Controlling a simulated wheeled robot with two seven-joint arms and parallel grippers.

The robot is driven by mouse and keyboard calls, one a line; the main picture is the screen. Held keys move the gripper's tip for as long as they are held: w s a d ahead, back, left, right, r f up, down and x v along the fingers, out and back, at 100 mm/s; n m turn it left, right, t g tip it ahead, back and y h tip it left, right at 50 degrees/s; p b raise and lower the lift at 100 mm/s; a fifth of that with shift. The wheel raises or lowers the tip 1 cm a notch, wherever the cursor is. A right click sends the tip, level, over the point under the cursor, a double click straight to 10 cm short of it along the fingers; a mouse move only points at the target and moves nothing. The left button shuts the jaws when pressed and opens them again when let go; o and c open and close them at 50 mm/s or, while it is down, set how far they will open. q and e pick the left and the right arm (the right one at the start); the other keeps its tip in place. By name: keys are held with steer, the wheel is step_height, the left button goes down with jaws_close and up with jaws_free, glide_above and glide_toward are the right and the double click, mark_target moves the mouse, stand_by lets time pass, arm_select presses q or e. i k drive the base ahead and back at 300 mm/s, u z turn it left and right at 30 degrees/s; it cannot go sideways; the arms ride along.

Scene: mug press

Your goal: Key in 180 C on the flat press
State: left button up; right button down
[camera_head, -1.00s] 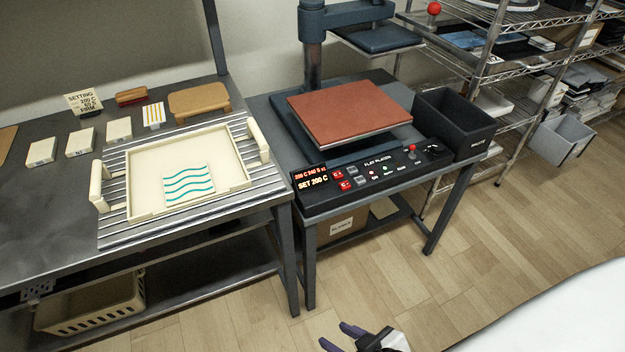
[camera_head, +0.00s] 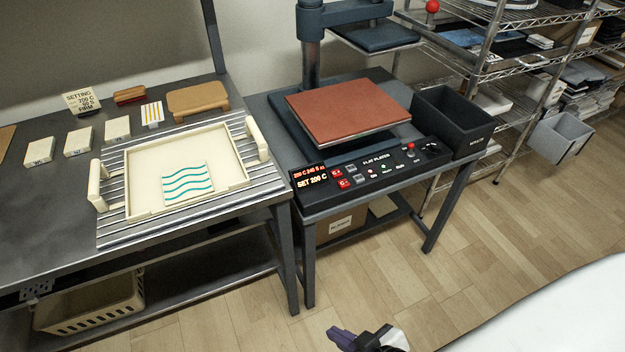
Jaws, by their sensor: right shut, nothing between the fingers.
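The flat press (camera_head: 347,110) stands on the right-hand table, with a red-brown square platen. Its front control panel (camera_head: 385,168) has red and dark buttons, small round lights, a red-topped knob and the words FLAT PLATEN. The lit display (camera_head: 311,180) reads SET 200 C, with a smaller line above. My right gripper (camera_head: 336,337) is at the bottom edge, over the floor, well below and apart from the panel. Its fingers are shut and empty. My left gripper is out of view.
A cream tray (camera_head: 131,192) with a wavy-striped tile (camera_head: 188,186) sits on the left table. A card (camera_head: 82,101) reads SETTING 200 C, FIRM. A black bin (camera_head: 452,121) stands right of the press. Wire shelves (camera_head: 497,72) are beyond. The floor in front is clear.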

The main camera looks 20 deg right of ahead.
mark_target(344, 184)
steer(key=z, duration=2.45)
steer(key=i, duration=1.2)
steer(key=u, duration=2.45)
